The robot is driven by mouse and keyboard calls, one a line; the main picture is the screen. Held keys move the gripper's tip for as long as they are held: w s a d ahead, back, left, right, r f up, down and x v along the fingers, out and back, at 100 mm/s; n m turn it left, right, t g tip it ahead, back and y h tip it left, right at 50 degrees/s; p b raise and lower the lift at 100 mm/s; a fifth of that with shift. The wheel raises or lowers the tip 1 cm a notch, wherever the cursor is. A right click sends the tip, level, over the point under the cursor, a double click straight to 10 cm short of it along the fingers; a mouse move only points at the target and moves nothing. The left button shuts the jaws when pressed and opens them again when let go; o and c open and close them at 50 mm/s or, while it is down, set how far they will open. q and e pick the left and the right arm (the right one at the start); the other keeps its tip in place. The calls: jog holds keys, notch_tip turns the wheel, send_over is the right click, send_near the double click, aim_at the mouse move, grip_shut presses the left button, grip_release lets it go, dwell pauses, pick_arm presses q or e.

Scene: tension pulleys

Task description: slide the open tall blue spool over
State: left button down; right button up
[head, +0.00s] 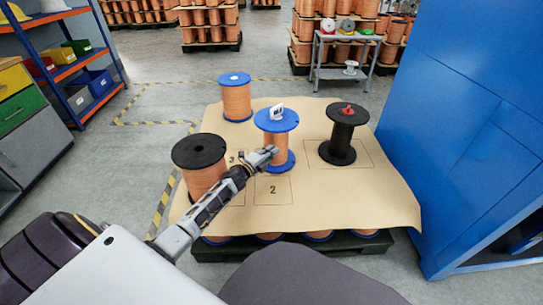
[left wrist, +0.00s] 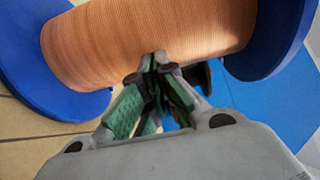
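A tall blue-flanged spool (head: 278,155) wound with copper-coloured wire stands upright near the middle of the brown sheet (head: 375,205). A white bracket-like object sits on its top flange. My left gripper (head: 273,152) is at the spool's near left side, at winding height. In the left wrist view the copper winding (left wrist: 150,30) and a blue flange (left wrist: 40,65) fill the upper part. The fingers (left wrist: 156,70) come together at their tips close to the winding, with nothing visible between them. I cannot tell whether they touch it. My right gripper is not in view.
Another blue spool (head: 235,98) stands at the back left, a black spool (head: 200,155) at the left beside my arm, and a black spool (head: 343,135) with a red object at the right. A marked square "2" (head: 273,190) lies in front. A blue cabinet (head: 465,130) borders the right.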

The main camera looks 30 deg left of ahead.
aim_at(278, 135)
pick_arm(q)
notch_tip(278, 135, up, 7)
dwell(0.6)
jog(key=shift+f, duration=0.15)
dwell(0.3)
